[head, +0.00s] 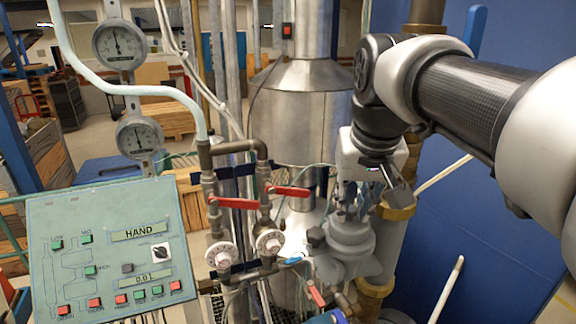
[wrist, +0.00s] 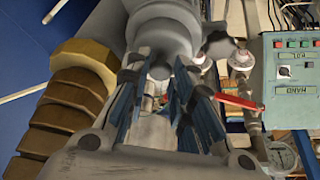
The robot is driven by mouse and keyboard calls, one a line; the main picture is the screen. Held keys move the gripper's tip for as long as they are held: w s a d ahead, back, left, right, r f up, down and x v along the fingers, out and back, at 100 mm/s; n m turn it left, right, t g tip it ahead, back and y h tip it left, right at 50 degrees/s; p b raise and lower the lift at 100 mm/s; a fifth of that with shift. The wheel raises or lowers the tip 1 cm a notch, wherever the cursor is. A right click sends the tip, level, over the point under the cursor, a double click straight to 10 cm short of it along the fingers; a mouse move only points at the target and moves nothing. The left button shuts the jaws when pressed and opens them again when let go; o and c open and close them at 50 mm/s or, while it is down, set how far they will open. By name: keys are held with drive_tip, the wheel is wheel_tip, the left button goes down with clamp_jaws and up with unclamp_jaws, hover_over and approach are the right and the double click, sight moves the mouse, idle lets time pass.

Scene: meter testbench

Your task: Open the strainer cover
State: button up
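The strainer (head: 350,262) is a grey cast body with a round cover (head: 350,232) on top, in the pipework right of centre in the head view. It also shows at the top of the wrist view (wrist: 162,22). My gripper (head: 349,212) points down from above, right at the cover. In the wrist view, my gripper's two blue-and-grey fingers (wrist: 157,80) stand apart, with a small grey round part of the cover (wrist: 159,68) between their tips. The fingers look open around it; contact cannot be made out. My wrist hides part of the cover's far side.
A green control panel (head: 110,255) stands at left. Red-handled valves (head: 236,203) and white dials (head: 222,255) are left of the strainer. A thick pipe with brass fittings (head: 396,209) runs close on the right. A steel vessel (head: 302,125) stands behind.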

clamp_jaws()
drive_tip(key=shift+r+p, duration=0.15)
drive_tip(key=shift+p, duration=0.15)
